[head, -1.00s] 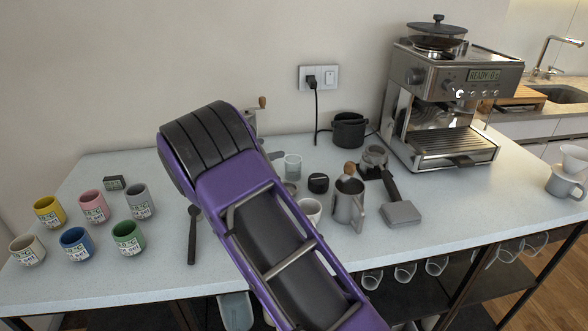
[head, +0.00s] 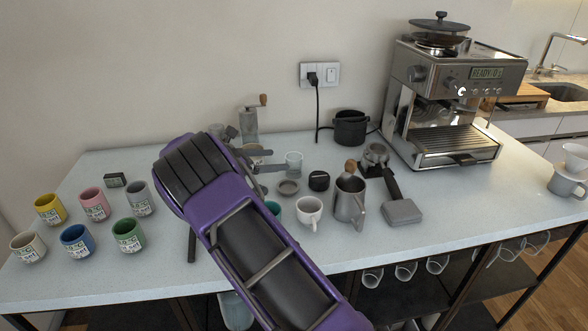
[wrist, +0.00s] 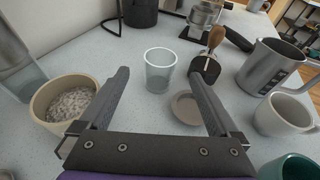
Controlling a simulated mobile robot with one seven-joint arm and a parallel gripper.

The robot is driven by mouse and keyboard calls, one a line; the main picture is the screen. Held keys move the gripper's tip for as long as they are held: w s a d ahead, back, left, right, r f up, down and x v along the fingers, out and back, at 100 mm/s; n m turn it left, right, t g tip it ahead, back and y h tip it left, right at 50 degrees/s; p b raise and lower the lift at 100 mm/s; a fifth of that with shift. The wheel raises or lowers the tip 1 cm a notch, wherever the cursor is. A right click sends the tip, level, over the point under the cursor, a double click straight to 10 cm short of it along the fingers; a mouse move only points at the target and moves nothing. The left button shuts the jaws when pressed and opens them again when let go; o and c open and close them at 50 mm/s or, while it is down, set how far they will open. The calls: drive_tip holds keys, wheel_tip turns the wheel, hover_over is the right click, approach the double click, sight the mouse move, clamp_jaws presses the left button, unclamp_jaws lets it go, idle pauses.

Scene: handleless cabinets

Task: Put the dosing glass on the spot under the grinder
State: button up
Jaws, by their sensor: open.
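The dosing glass appears to be the small clear glass (head: 294,161) standing upright on the counter, right of my gripper (head: 277,161). In the wrist view the glass (wrist: 160,72) stands just beyond and between the fingertips of my gripper (wrist: 158,77), which is open and empty. A metal hand grinder (head: 250,122) with a wooden knob stands at the back, left of the glass; part of a similar body (wrist: 14,68) shows at the left edge of the wrist view. I cannot make out a marked spot under it.
A beige cup with grey grains (wrist: 70,103) stands close to the left finger. A pitcher (head: 349,199), white cup (head: 309,212) and espresso machine (head: 452,100) stand right.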

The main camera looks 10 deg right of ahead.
sight(287, 159)
drive_tip(key=shift+x, duration=3.15)
drive_tip(key=shift+s, duration=0.1)
drive_tip(key=shift+c, duration=0.3)
clamp_jaws()
drive_tip(key=shift+r, duration=0.2)
wheel_tip(287, 159, up, 10)
